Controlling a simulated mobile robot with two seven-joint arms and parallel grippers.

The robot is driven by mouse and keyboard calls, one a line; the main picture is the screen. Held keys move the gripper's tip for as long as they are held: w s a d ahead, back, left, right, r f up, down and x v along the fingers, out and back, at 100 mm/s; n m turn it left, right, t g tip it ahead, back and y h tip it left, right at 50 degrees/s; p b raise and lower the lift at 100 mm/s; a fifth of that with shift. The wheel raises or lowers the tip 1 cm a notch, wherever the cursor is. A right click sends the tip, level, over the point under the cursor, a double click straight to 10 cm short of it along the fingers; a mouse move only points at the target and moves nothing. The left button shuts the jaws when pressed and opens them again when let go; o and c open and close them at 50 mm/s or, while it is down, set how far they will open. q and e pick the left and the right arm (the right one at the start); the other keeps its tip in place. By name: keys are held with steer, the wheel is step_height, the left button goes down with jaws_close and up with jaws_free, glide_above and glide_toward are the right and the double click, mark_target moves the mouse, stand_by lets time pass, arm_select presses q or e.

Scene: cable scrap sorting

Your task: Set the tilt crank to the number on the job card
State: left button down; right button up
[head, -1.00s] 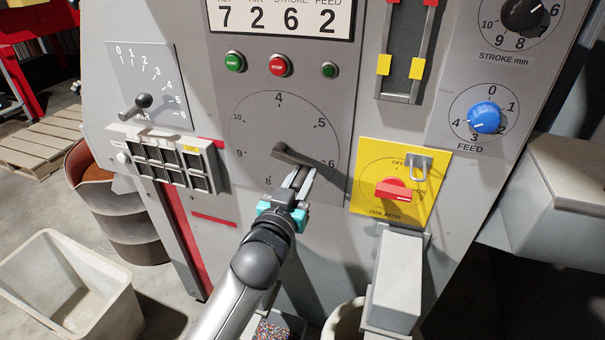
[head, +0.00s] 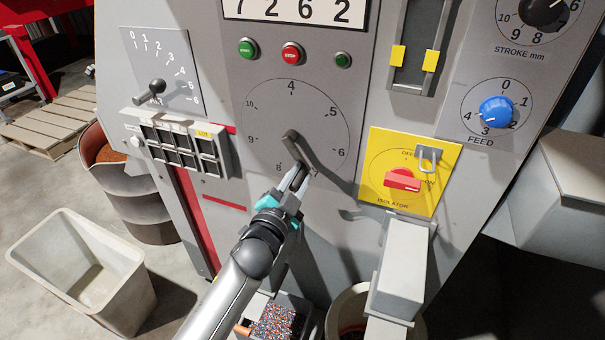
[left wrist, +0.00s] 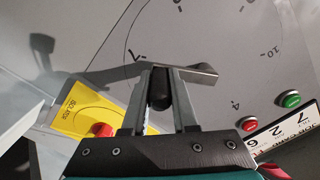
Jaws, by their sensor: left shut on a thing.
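The tilt crank (head: 297,150) is a dark grey arm on a round dial (head: 266,110) with numbers around its rim. It points down and slightly right, close to the 7 mark, which my gripper partly covers in the head view. My left gripper (head: 299,178) is shut on the crank's knob. In the left wrist view the black knob (left wrist: 160,88) sits between the two fingers, with the crank arm (left wrist: 200,75) behind it. The job card (head: 285,18) reads 7 2 6 2; its top is cut off. My right gripper is not in view.
A yellow isolator plate (head: 425,165) with a red switch (head: 402,180) is right of the dial. A blue feed knob (head: 496,111) is further right. Green (head: 246,48) and red (head: 292,54) buttons are above. A small lever (head: 152,90) and a label rack (head: 180,145) are left.

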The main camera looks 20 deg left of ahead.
arm_select(q)
steer(key=shift+a+f+m, duration=0.15)
steer(key=shift+a+m, duration=0.05)
steer(key=shift+m, duration=0.1)
steer(key=c, duration=0.7)
jaws_free()
steer(key=s, duration=1)
steer(key=s+p, duration=0.1)
steer(key=s, duration=0.4)
steer(key=shift+s+a, duration=0.1)
steer(key=shift+a, duration=0.15)
